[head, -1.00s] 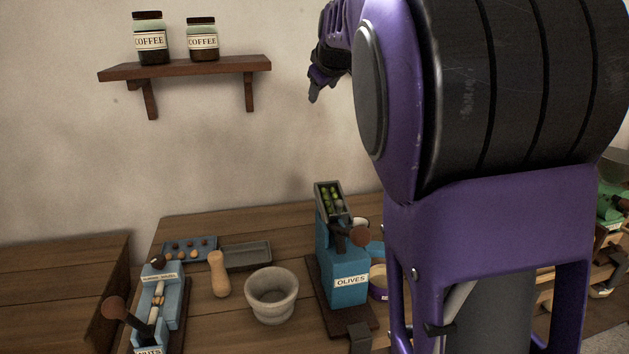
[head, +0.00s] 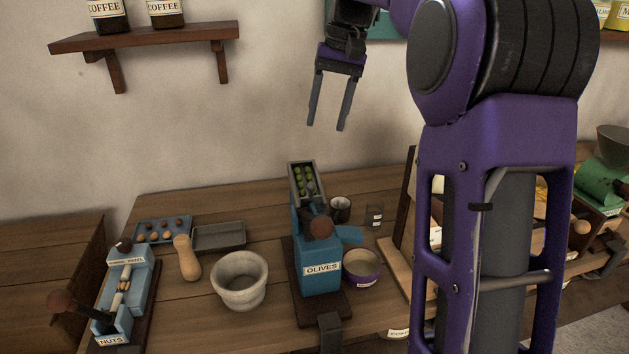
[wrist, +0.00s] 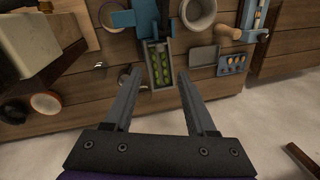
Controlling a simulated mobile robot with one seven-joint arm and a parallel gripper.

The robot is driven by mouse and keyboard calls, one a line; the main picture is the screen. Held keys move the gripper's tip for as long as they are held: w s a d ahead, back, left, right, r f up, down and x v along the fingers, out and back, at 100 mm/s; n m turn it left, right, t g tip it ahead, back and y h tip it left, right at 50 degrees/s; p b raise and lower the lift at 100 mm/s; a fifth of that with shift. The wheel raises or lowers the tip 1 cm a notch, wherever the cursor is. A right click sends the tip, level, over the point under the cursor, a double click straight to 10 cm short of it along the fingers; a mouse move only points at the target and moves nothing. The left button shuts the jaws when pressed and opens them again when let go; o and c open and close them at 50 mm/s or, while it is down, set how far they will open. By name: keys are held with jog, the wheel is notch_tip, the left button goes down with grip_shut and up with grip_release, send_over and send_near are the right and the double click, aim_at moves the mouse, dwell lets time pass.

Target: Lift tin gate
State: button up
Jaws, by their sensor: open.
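The blue olive machine (head: 320,268), labelled OLIVES, stands on a dark base on the wooden table. A sloping grey metal tray (head: 292,180) with green olives rises from its top; it also shows in the wrist view (wrist: 147,76). I cannot clearly make out a separate tin gate. My gripper (head: 328,126) is open and empty, fingers pointing down, well above and behind the tray. In the wrist view, the olive tray appears between and beyond my fingers (wrist: 158,75).
A stone mortar (head: 240,282), a wooden pestle (head: 187,258), a grey tray (head: 219,237) and a nut machine (head: 125,290) stand left. A purple-rimmed bowl (head: 362,268) and dark cup (head: 340,210) are close right. A shelf (head: 145,42) with coffee jars is on the wall.

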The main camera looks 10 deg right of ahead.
aim_at(311, 195)
jog(key=a+f+b, duration=0.1)
jog(key=f, duration=0.4)
jog(key=a+f+b, duration=0.1)
jog(key=f, duration=0.3)
jog(key=f+b, duration=0.1)
jog(key=f, duration=0.4)
jog(key=shift+w+a+f, duration=0.3)
jog(key=shift+a+f, duration=0.05)
jog(key=shift+a, duration=0.05)
grip_shut()
dwell(0.5)
